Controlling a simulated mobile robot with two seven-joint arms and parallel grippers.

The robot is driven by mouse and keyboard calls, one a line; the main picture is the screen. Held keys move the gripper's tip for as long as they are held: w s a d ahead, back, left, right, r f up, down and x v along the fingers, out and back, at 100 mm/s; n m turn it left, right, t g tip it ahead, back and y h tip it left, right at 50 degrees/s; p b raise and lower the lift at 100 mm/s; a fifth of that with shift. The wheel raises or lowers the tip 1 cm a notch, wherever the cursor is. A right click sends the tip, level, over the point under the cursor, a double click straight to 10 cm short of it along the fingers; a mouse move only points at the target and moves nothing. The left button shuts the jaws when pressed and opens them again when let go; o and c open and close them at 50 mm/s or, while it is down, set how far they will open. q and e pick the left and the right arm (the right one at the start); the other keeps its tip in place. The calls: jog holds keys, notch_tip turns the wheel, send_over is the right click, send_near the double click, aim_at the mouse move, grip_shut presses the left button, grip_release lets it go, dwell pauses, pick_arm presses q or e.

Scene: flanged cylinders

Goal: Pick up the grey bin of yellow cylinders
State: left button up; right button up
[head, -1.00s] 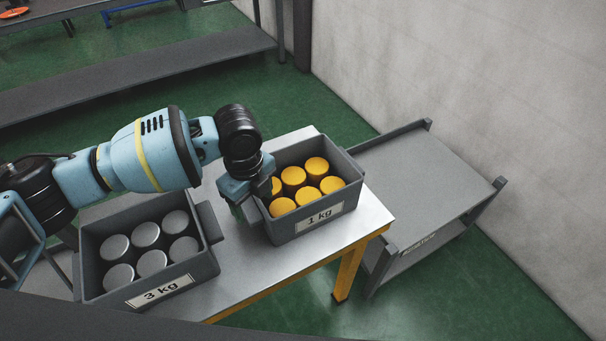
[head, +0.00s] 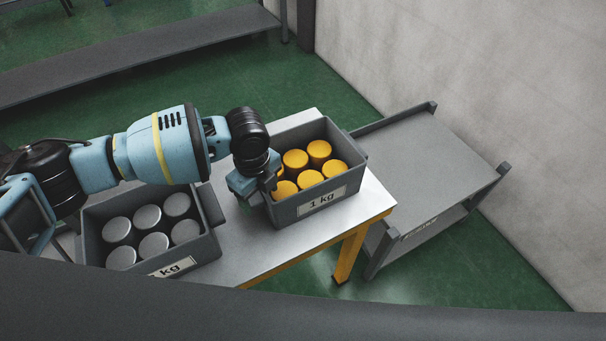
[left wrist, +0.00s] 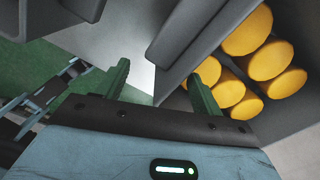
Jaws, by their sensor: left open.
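The grey bin (head: 292,211), labelled "1 kg", stands on the metal-topped table and holds several yellow cylinders (head: 295,159). My left gripper (head: 257,194) is at the bin's left side; the arm above it partly hides that side and some cylinders. In the left wrist view my left gripper (left wrist: 160,85) is open, its two green fingers apart. One finger overlaps the bin and yellow cylinders (left wrist: 267,60) in the picture, and the bin's side wall (left wrist: 183,62) lies ahead of the gap. I cannot tell whether the fingers touch it. My right gripper is not in view.
A second grey bin (head: 206,247) with several silver cylinders stands on the table (head: 262,249), left of the first. A low grey cart (head: 430,160) stands to the right, near a pale wall (head: 440,60). Green floor (head: 440,285) is clear in front of the cart.

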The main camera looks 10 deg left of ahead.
pick_arm(q)
jog(key=shift+f, duration=1.35)
jog(key=shift+c, duration=0.5)
grip_shut()
jog(key=shift+w+d+r, duration=0.1)
jog(key=shift+w+r, duration=0.05)
jog(key=shift+r, duration=0.1)
